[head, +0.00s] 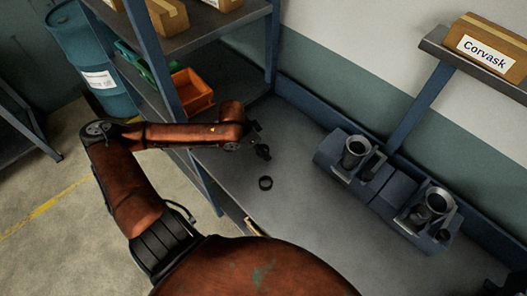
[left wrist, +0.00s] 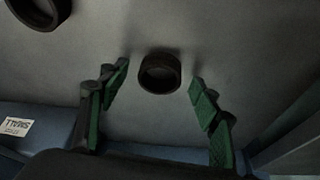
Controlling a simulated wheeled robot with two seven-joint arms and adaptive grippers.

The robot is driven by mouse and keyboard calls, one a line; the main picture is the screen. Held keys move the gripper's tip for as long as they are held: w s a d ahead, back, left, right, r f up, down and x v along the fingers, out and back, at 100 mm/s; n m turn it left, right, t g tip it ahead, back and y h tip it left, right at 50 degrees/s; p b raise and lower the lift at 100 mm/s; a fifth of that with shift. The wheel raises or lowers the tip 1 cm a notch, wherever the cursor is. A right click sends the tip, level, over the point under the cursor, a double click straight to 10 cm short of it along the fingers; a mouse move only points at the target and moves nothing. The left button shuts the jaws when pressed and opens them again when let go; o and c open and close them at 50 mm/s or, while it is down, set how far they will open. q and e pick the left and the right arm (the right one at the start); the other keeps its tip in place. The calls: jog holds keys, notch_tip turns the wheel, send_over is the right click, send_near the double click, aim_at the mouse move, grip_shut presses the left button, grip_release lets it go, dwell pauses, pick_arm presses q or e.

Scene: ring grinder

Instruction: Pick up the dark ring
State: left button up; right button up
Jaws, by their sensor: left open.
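In the left wrist view one dark ring (left wrist: 160,73) lies on the grey bench between the fingertips of my left gripper (left wrist: 159,74), with a gap on both sides. The fingers have green pads and are open and empty. A second dark ring (left wrist: 42,8) is cut off at the top left corner. In the head view a dark ring (head: 265,183) lies flat on the bench, a little in front of my left gripper (head: 259,143). The ring under the gripper is hard to tell from the dark fingers there.
Two grey-blue machine fixtures with metal cups (head: 357,150) stand at the bench's right. An orange bin (head: 192,92) and shelf posts are close behind my left arm. A Corvask box (head: 490,50) sits on a wall shelf. The middle of the bench (head: 300,215) is clear.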

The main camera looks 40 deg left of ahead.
pick_arm(q)
jog(key=shift+c, duration=0.5)
jog(key=shift+r, duration=0.1)
jog(key=c, duration=1.2)
